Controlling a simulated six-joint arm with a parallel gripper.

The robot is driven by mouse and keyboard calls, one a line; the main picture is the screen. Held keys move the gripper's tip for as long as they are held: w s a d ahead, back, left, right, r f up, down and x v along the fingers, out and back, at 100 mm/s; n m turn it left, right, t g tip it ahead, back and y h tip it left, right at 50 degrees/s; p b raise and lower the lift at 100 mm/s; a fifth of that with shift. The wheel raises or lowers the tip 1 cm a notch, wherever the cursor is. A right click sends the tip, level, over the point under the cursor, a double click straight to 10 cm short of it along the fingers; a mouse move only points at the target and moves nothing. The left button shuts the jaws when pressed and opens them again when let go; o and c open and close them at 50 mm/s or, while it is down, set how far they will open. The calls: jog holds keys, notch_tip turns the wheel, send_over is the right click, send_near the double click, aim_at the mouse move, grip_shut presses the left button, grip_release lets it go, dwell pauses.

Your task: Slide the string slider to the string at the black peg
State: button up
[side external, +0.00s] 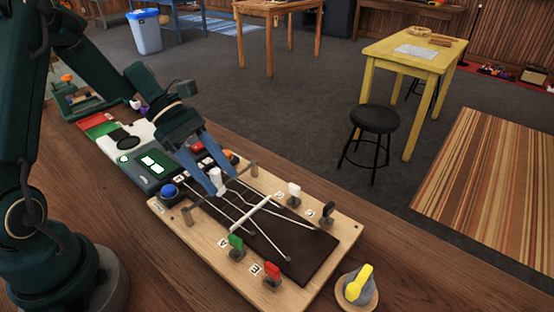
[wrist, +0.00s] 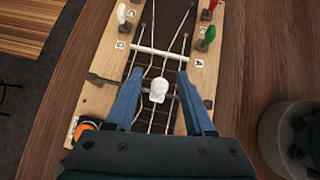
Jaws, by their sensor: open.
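The string slider, a small white knob (side external: 216,176), stands over the strings near one end of the wooden string board (side external: 338,258). It also shows in the wrist view (wrist: 159,89), on a thin grey crossbar (wrist: 172,96). My gripper (side external: 223,183) is open, with its blue fingers either side of the slider. The wrist view shows a gap between the slider and each finger (wrist: 157,76). The black peg (side external: 328,209) is at the board's far right. The white peg (side external: 294,189), green peg (side external: 236,241) and red peg (side external: 272,269) stand around the same end.
A white bar (side external: 251,217) crosses the strings between the slider and the pegs. A blue button (side external: 169,191) and a green panel with a small screen (side external: 154,164) are beside the board's left end. A yellow-topped knob (side external: 357,286) stands beyond the board's right end.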

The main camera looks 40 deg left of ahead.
grip_shut()
dwell(1.4)
